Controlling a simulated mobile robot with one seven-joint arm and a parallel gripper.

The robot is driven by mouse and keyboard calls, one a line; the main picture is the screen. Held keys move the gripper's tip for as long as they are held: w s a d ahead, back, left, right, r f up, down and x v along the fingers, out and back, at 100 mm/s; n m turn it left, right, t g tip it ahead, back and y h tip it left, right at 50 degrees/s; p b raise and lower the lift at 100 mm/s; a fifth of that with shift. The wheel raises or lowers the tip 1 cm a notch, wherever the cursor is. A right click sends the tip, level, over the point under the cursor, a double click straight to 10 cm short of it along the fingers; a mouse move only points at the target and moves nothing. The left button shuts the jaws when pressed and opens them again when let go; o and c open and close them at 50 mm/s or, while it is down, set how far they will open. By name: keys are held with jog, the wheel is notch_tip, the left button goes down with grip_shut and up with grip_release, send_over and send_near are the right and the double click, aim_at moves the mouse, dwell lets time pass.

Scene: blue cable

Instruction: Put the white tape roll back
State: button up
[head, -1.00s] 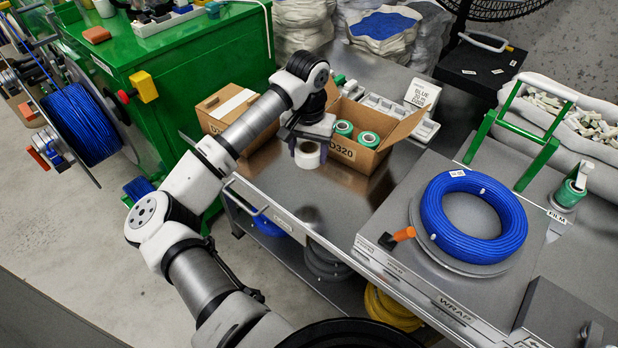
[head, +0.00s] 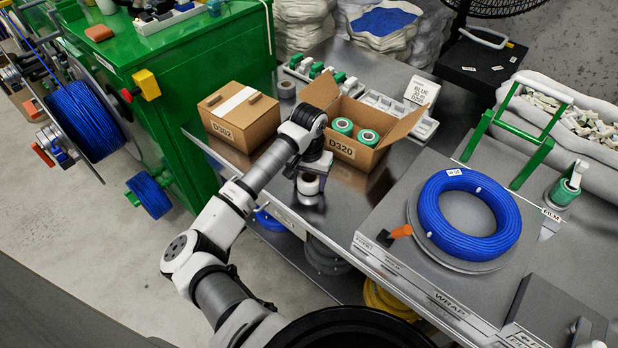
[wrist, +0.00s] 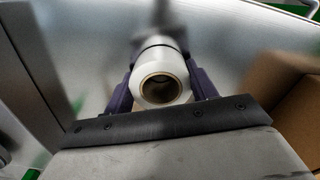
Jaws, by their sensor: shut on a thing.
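My gripper (head: 310,178) is shut on the white tape roll (head: 308,186), just in front of the open cardboard box (head: 352,157) marked D320. In the wrist view, the roll (wrist: 161,76) sits between the two dark fingers (wrist: 160,94), its brown-rimmed core facing the camera. The roll is over the metal bench (head: 345,205); its height above the surface is hard to tell. My wrist covers the roll's upper part in the head view.
Two green rolls (head: 355,132) stand in the D320 box. A closed box (head: 238,115) marked D302 is to its left, with a small grey roll (head: 286,89) behind. A blue cable coil (head: 470,214) lies on the turntable at right. Bare bench lies right of my gripper.

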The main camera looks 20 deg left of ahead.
jog(key=shift+f+b, duration=0.25)
jog(key=shift+b, duration=0.05)
jog(key=o, duration=1)
jog(key=shift+r, duration=0.1)
jog(key=shift+r, duration=0.1)
notch_tip(320, 180, up, 12)
jog(key=b, duration=0.2)
jog(key=shift+r+b, duration=0.1)
jog(key=shift+b, duration=0.3)
jog(key=shift+d, duration=0.1)
